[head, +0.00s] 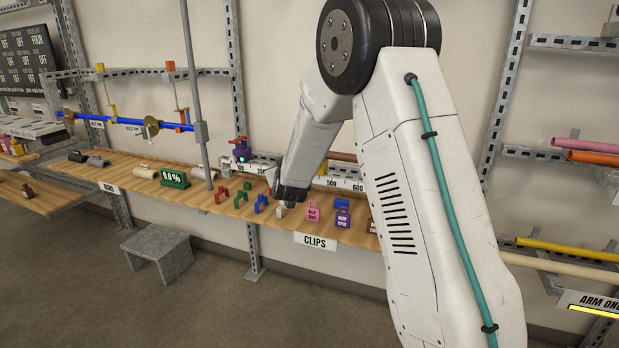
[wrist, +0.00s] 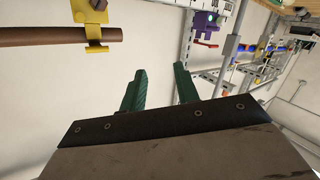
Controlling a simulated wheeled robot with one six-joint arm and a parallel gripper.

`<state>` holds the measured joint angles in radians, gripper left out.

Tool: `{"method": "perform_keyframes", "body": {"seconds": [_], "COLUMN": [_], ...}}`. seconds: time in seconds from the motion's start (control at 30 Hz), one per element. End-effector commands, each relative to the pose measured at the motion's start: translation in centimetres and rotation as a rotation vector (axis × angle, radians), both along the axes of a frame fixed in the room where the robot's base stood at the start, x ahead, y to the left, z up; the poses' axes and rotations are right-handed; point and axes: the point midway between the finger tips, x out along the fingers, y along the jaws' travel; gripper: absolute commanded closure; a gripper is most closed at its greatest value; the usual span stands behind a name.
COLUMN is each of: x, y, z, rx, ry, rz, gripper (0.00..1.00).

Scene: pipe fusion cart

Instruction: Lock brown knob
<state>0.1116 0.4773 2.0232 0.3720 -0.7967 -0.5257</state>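A brown pipe (wrist: 45,35) runs in from the left in the wrist view and sits in a yellow clamp (wrist: 97,32). A small brown part (wrist: 98,5) at the clamp's top edge may be the brown knob; it is cut off by the frame, so its setting cannot be told. In the head view the brown pipe (head: 343,156) shows behind my arm. My gripper (wrist: 160,68) has its two teal fingers apart with nothing between them, away from the clamp. In the head view my gripper (head: 290,192) is over the bench, its fingers hard to make out.
The wooden bench (head: 140,184) carries red, green and blue clips, a pink tag (head: 313,211) and a purple tag (head: 342,214). A purple device (head: 241,150) stands behind, near a grey upright pole (head: 194,80). A grey step (head: 158,252) stands on open floor.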

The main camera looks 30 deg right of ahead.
Motion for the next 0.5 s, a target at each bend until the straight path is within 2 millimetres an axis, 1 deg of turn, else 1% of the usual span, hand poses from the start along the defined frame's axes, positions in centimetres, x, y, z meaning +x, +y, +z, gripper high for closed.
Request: {"method": "perform_keyframes", "body": {"seconds": [0.03, 0.1, 0.2, 0.3, 0.4, 0.5], "x": [0.9, 1.7, 1.8, 1.3, 0.6, 0.1], "y": [-1.4, -3.3, -5.4, -6.7, -7.5, -8.0], "z": [-2.2, -4.2, -7.0, -9.2, -10.8, -11.5], "rx": [-0.05, -0.13, -0.243, -0.34, -0.412, -0.453], "ry": [-0.035, -0.101, -0.177, -0.234, -0.272, -0.295], "rz": [-0.041, -0.103, -0.187, -0.256, -0.305, -0.334], "gripper": [0.69, 0.69, 0.69, 0.69, 0.69, 0.69]}}
